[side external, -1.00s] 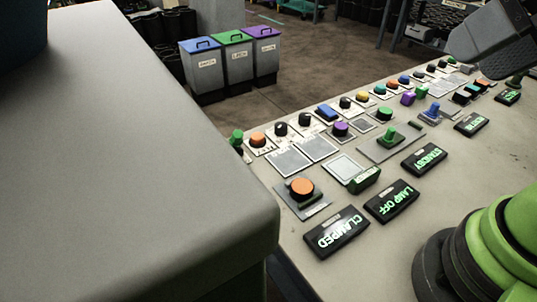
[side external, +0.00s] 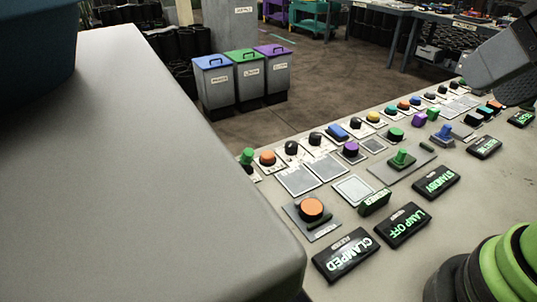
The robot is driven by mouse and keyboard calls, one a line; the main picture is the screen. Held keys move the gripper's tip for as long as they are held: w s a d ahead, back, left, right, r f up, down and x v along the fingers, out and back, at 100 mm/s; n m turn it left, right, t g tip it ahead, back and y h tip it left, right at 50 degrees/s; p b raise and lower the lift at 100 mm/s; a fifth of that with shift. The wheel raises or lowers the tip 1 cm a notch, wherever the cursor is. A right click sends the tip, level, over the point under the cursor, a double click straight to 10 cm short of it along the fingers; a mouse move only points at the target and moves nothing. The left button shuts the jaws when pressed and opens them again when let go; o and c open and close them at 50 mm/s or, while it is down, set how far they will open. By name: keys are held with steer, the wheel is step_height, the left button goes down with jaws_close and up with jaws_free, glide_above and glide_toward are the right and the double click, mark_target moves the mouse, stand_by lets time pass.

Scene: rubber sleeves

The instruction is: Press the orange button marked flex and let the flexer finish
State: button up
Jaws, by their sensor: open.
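A large orange button (side external: 311,209) stands on a square grey plate at the near end of the control panel (side external: 440,238). A smaller orange knob (side external: 267,158) sits in the back row at the panel's left end. The lettering beside both is too small to read, so I cannot tell which is marked flex. The dark grey body of my gripper (side external: 505,68) shows at the upper right edge, above the panel's far end and well away from both orange controls. Its fingertips are not clearly visible. I cannot identify the flexer.
Lit signs read CLAMPED (side external: 346,254), LAMP OFF (side external: 404,224) and STANDBY (side external: 436,182). A green lever (side external: 402,158) and several coloured knobs rise from the panel. A broad grey surface (side external: 150,190) fills the left foreground. Lidded bins (side external: 243,77) stand on the floor behind.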

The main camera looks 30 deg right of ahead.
jaws_close()
stand_by(0.3)
stand_by(1.6)
